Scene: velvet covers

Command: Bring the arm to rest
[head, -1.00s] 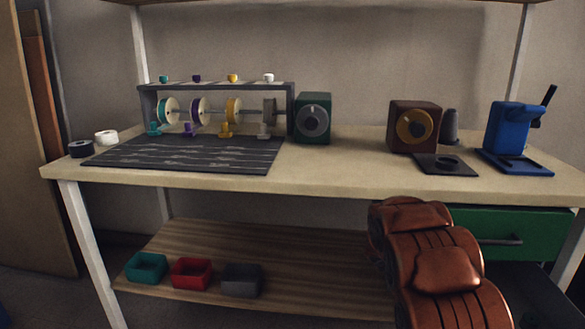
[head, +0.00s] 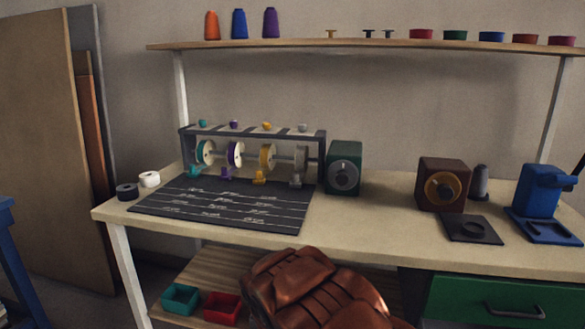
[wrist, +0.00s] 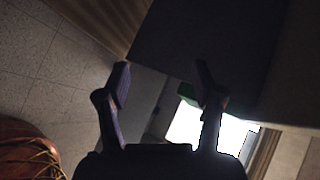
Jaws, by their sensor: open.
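My gripper (wrist: 162,78) shows in the wrist view with its two dark fingers spread apart. It is open, and nothing shows between the fingers. Behind it are a large dark surface (wrist: 205,40), a bright patch and the speckled floor (wrist: 50,75). In the head view my brown, segmented arm is at the bottom centre, in front of the workbench (head: 370,225). The gripper itself is out of the head view.
On the bench are a ribbon rack (head: 255,133), a dark mat (head: 225,205), a green box with a dial (head: 343,168), a brown box (head: 442,186) and a blue press (head: 540,192). Cones and bowls stand on the upper shelf (head: 350,46). A green drawer (head: 490,300) is at lower right.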

